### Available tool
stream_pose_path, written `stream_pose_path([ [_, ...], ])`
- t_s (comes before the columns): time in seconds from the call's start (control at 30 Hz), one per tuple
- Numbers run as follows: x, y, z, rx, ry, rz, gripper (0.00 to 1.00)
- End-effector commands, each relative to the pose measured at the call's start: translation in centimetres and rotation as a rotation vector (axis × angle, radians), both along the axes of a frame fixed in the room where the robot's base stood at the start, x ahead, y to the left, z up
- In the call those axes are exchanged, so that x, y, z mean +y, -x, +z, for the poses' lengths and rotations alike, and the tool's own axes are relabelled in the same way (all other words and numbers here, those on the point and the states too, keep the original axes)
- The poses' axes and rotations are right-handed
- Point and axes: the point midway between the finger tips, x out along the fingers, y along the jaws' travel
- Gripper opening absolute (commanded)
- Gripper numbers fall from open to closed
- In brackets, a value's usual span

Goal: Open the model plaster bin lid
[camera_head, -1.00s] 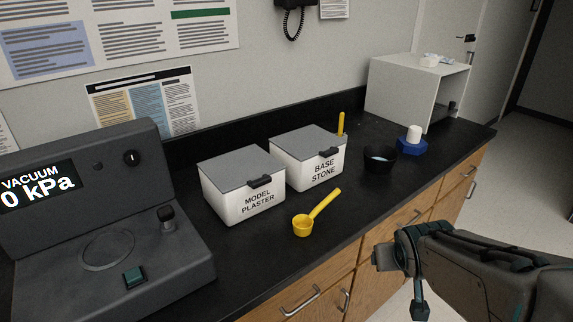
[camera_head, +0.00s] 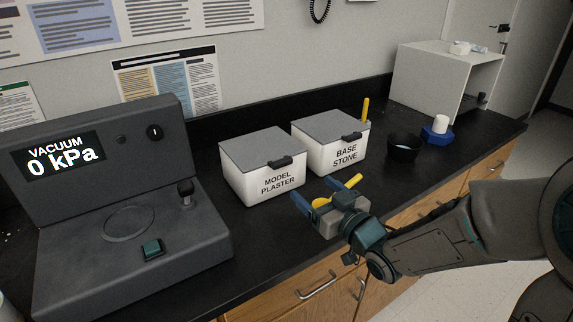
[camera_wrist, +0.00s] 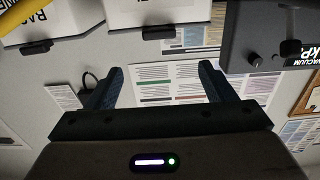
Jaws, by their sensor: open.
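The model plaster bin (camera_head: 262,187) is a white box with black lettering, on the black counter in the head view. Its grey lid (camera_head: 258,147) is shut, with a dark handle (camera_head: 281,162) at the front right edge. My gripper (camera_head: 314,196) is open and empty, in front of and to the right of this bin, apart from the handle. In the wrist view, which is upside down, my gripper's two fingers (camera_wrist: 159,85) are spread with nothing between them. The bin's front (camera_wrist: 160,10) and handle (camera_wrist: 159,32) show at the top there.
The base stone bin (camera_head: 322,155) stands just right, lid shut. A yellow scoop (camera_head: 351,182) lies partly hidden behind my gripper. The vacuum unit (camera_head: 120,235) stands left. A black bowl (camera_head: 403,147), a blue-based item (camera_head: 437,133) and a white open box (camera_head: 440,80) are farther right.

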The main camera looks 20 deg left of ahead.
Motion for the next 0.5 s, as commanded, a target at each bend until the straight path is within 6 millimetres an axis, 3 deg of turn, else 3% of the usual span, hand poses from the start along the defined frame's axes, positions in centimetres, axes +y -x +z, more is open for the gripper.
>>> stream_pose_path([
  [0.5, 7.0, -5.9, 0.0, 0.004, -0.001, 0.000, 0.76],
])
